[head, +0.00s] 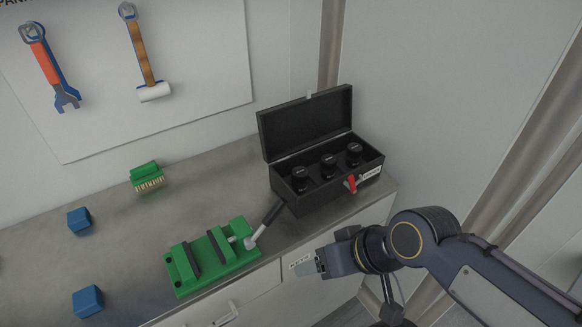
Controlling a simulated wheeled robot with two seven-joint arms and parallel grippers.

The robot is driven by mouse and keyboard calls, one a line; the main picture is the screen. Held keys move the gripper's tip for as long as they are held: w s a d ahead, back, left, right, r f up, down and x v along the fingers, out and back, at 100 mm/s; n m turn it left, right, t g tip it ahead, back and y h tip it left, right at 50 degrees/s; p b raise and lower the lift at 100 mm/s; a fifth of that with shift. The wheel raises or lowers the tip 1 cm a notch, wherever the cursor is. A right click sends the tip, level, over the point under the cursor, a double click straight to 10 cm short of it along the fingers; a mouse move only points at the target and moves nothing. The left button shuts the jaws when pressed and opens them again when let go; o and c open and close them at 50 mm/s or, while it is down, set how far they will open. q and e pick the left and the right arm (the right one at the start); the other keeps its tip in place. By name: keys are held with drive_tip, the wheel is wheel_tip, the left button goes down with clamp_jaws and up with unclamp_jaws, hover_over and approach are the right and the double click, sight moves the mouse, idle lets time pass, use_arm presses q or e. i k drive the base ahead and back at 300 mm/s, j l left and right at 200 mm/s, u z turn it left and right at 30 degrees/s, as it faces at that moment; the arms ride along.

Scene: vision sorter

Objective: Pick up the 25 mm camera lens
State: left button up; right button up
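Three black camera lenses stand upright in a row in an open black case: a left one (300,179), a middle one (328,166) and a right one (354,153). Their markings are too small to read, so I cannot tell which is the 25 mm lens. The case (285,200) stands on the counter with its lid raised at the back. My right gripper (299,266) is in front of the counter edge, below and apart from the case, pointing left. Its fingers overlap in this view, so their opening is unclear. My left gripper is out of view.
A red latch (350,184) is on the case front. Two blue cubes (79,221) (88,301) and a green brush (147,176) are farther left. Tools hang on the wall panel (200,60).

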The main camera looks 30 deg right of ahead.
sight(354, 151)
drive_tip(key=z, duration=1.45)
drive_tip(key=u, duration=0.9)
drive_tip(key=i+l+u, duration=0.15)
drive_tip(key=l+u, duration=0.15)
drive_tip(key=i+l+u, duration=0.1)
drive_tip(key=l+u, duration=0.2)
drive_tip(key=l, duration=0.2)
drive_tip(key=l+u, duration=0.3)
drive_tip(key=l, duration=0.15)
